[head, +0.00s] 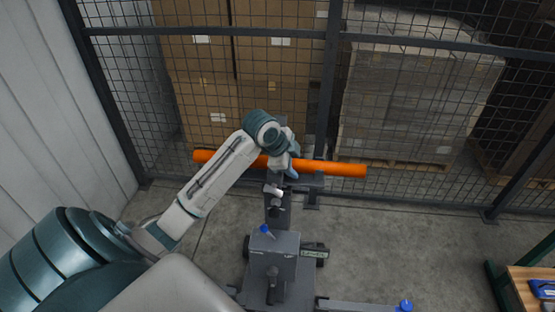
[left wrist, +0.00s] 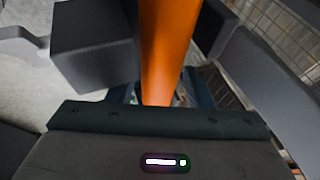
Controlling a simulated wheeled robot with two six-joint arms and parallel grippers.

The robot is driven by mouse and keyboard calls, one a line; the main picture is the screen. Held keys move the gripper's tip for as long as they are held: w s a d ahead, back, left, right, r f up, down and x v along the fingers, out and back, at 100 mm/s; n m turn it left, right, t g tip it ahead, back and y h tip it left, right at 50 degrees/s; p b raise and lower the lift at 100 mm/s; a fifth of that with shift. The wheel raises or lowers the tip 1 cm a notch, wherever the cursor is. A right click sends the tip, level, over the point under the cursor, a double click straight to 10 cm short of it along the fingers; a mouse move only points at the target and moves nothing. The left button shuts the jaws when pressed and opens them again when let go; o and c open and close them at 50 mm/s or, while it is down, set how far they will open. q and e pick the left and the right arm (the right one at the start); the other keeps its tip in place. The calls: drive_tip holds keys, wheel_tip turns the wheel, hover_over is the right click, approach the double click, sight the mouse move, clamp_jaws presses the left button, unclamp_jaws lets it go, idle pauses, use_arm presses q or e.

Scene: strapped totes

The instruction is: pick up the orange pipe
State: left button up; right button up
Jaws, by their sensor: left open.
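The orange pipe (head: 335,168) lies level, left to right, across the top of a grey stand in front of the wire fence. My left gripper (head: 288,168) is at the middle of the pipe, coming down from above, and its wrist hides part of the pipe. In the left wrist view the pipe (left wrist: 168,45) runs from the top edge down to the space between my open left fingers (left wrist: 165,95). I cannot tell whether the fingers touch it. My right gripper is not in view.
The grey stand (head: 274,252) has blue knobs and low legs on the floor. A dark wire fence (head: 333,80) stands close behind the pipe, with stacked boxes (head: 215,70) beyond. A bench (head: 522,287) is at the lower right. Floor right of the stand is clear.

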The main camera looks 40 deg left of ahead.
use_arm(q)
drive_tip(key=c, duration=1)
drive_tip(key=shift+w, duration=0.1)
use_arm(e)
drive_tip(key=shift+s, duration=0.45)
